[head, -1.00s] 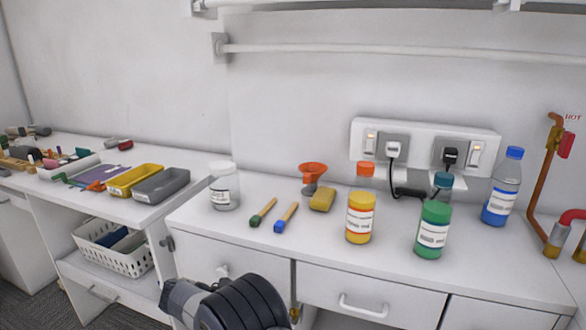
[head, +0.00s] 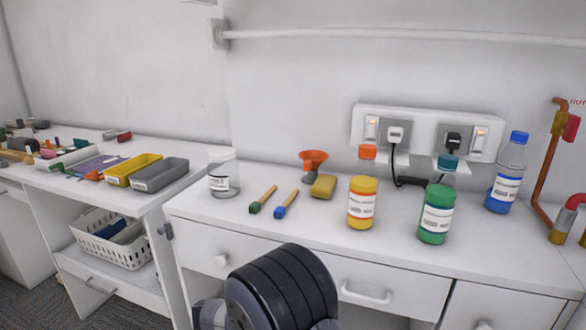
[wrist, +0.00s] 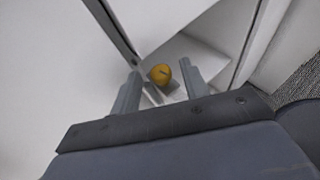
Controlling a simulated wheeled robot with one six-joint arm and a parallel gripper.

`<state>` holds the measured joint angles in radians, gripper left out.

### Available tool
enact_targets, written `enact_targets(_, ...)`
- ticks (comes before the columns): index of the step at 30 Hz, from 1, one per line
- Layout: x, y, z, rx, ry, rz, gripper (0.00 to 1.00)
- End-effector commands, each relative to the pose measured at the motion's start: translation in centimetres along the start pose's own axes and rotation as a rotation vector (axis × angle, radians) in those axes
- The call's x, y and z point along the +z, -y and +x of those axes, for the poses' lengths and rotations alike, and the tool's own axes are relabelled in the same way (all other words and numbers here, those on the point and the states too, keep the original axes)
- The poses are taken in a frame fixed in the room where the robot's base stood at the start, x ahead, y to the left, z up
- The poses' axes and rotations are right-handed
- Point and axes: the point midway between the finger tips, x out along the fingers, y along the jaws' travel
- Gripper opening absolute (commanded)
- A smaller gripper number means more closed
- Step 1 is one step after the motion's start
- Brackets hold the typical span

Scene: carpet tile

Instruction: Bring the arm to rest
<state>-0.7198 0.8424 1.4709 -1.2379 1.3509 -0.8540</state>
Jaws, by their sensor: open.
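My gripper (wrist: 160,88) shows in the wrist view with its two grey fingers apart. A small orange-yellow rounded thing (wrist: 160,74) appears beyond the fingertips, in the gap between them. I cannot tell what it is or how far off it lies; nothing is seen gripped. White furniture surfaces surround it in that view. In the head view my dark arm link rises at the bottom middle, in front of the drawers. The gripper itself is hidden or out of frame there.
The white counter (head: 330,222) holds a clear jar (head: 223,173), an orange funnel (head: 313,160), a sponge (head: 323,186), a yellow bottle (head: 361,204), a green bottle (head: 436,212) and a blue-capped bottle (head: 507,175). A white basket (head: 112,241) sits on the lower shelf at left.

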Motion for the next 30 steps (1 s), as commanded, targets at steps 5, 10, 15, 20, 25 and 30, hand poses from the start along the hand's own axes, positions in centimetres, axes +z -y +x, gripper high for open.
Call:
enact_targets(5,-0.3,0.4,0.1,0.112,0.000,-0.045,0.43)
enact_targets(10,-0.2,0.6,0.2,0.217,0.000,-0.088,0.43)
enact_targets(15,-0.2,0.9,0.3,0.321,0.000,-0.131,0.43)
enact_targets(20,-0.2,1.1,0.4,0.416,0.000,-0.171,0.43)
enact_targets(25,-0.1,1.3,0.6,0.520,0.000,-0.213,0.43)
enact_targets(30,-0.1,1.6,0.7,0.624,0.001,-0.256,0.43)
